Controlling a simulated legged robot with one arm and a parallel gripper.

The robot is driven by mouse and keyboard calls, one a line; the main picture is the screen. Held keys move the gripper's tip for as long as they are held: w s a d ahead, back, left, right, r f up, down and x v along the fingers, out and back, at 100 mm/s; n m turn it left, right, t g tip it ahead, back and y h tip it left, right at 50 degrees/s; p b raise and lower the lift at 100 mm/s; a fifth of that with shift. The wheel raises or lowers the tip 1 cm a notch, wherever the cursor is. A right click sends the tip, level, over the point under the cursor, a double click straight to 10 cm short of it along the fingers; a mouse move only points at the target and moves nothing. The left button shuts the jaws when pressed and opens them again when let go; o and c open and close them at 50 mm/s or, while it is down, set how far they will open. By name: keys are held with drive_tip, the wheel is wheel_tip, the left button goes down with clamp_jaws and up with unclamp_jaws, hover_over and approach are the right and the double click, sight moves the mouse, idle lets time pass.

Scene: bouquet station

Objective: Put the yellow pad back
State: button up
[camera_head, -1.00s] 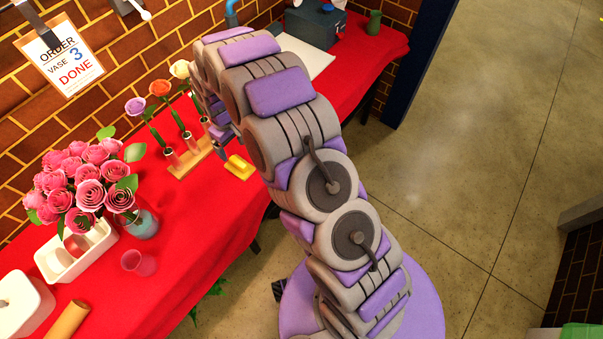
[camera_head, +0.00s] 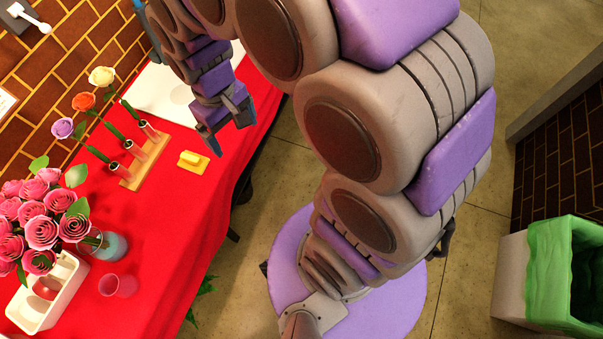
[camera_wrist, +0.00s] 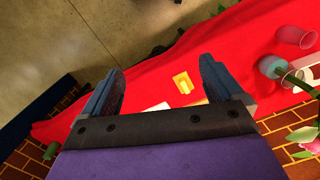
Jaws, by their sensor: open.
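The yellow pad (camera_head: 193,160) is a small flat yellow block with a raised grip. It lies on the red tablecloth, to the right of the wooden flower stand. It also shows in the wrist view (camera_wrist: 183,82), beyond and between my fingers. My gripper (camera_head: 228,132) is open and empty above the table's edge, right of and higher than the pad, not touching it. In the wrist view my gripper (camera_wrist: 160,85) has its two dark fingers spread wide apart.
The wooden stand (camera_head: 131,178) holds three tubes with a purple, an orange and a white rose. Pink roses (camera_head: 42,225) stand in a glass vase, near a pink cup (camera_head: 118,284) and a white caddy (camera_head: 60,300). A white board (camera_head: 175,95) lies behind. A green-rimmed bin (camera_head: 560,265) stands right.

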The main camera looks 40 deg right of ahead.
drive_tip(key=s+d+r+m, duration=0.1)
drive_tip(key=s+d, duration=0.1)
drive_tip(key=s, duration=0.7)
drive_tip(key=s+d+r+m, duration=0.2)
drive_tip(key=s, duration=0.7)
drive_tip(key=shift+s+d+r+g, duration=0.15)
drive_tip(key=shift+d+r+g, duration=0.1)
drive_tip(key=shift+d+g, duration=0.05)
